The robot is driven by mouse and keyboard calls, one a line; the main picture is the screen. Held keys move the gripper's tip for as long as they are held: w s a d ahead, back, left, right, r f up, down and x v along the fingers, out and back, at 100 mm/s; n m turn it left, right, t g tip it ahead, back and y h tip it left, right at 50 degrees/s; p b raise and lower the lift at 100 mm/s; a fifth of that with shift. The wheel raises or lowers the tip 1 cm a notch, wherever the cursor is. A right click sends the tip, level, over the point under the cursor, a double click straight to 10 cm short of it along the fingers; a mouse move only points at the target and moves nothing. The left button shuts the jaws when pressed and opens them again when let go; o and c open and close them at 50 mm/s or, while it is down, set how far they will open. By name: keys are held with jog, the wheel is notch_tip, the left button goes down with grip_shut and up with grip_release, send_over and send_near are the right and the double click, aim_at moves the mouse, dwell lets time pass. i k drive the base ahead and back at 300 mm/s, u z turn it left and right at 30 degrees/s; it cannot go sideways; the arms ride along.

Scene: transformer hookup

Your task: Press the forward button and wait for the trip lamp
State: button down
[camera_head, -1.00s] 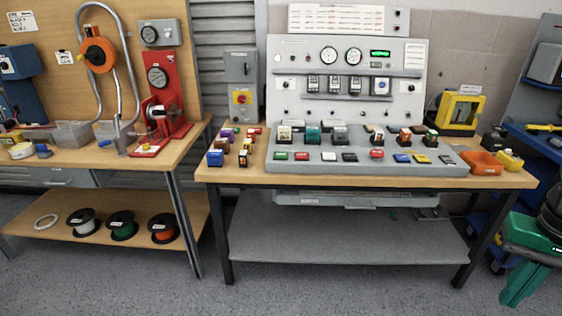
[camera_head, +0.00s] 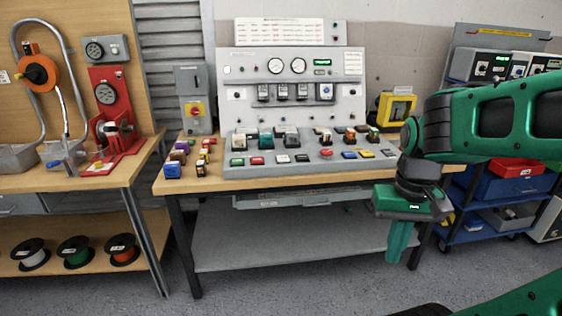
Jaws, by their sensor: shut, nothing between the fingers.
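A grey sloped control panel (camera_head: 310,168) lies on the middle bench, with a row of coloured buttons along its front. A green button (camera_head: 238,162) is at the left end, with a red button (camera_head: 257,160) beside it. A round red button (camera_head: 326,152) is further right. The labels are too small to read, so I cannot tell which is forward or which lamp is the trip lamp. My gripper (camera_head: 400,255) points down in front of the bench's right end, shut and empty, apart from the buttons.
An upright instrument board (camera_head: 350,62) with two dials and a green display stands behind the panel. Small coloured blocks (camera_head: 173,169) sit at the bench's left end. A yellow frame (camera_head: 397,108) stands back right. A blue cart (camera_head: 500,188) is at right.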

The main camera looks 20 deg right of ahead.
aim_at(280, 158)
jog(key=u, duration=0.05)
jog(key=i, duration=1)
jog(key=z, duration=0.05)
